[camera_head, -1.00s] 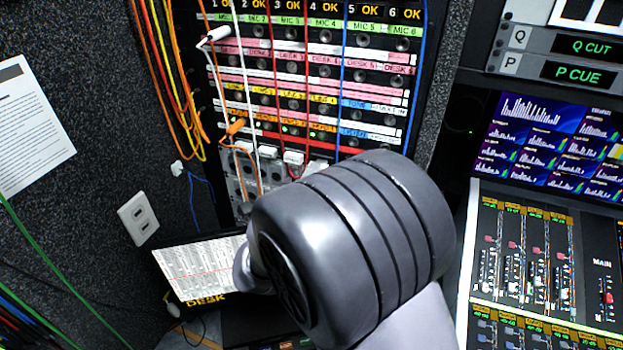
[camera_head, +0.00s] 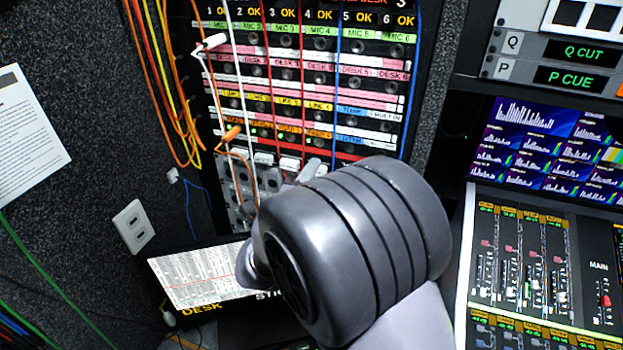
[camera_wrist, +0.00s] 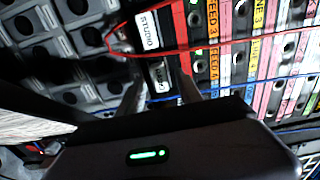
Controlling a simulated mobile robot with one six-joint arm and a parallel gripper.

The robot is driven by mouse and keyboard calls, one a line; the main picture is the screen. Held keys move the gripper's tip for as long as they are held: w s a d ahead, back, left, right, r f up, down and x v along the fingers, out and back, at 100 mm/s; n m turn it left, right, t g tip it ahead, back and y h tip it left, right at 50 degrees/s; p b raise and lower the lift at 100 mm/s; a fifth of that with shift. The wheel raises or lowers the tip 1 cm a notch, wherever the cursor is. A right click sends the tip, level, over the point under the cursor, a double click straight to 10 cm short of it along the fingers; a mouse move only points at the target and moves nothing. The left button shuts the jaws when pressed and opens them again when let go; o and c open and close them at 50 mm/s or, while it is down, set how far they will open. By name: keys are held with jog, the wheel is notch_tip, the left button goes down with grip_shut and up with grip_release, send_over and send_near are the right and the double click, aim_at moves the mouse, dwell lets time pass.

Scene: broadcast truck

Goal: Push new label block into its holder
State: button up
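In the wrist view a small black block with a white label (camera_wrist: 160,78) stands between the two fingers of my gripper (camera_wrist: 161,84). Its lettering is too small to read surely. It lines up beside a block marked STUDIO (camera_wrist: 150,30) at the end of the coloured label strips. The fingers are apart, near the block's two sides; whether they touch it I cannot tell. How deep the block sits is also unclear. In the head view my wrist hides most of the gripper, low on the patch rack (camera_head: 325,157).
A red cable (camera_wrist: 120,35) loops past the blocks, and a blue cable (camera_wrist: 295,127) runs nearby. Grey sockets (camera_wrist: 60,50) fill the upper left.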

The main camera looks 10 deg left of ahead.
jog(key=s+a+p, duration=0.2)
jog(key=s, duration=1.5)
jog(key=shift+s+a, duration=0.15)
jog(key=shift+a, duration=0.05)
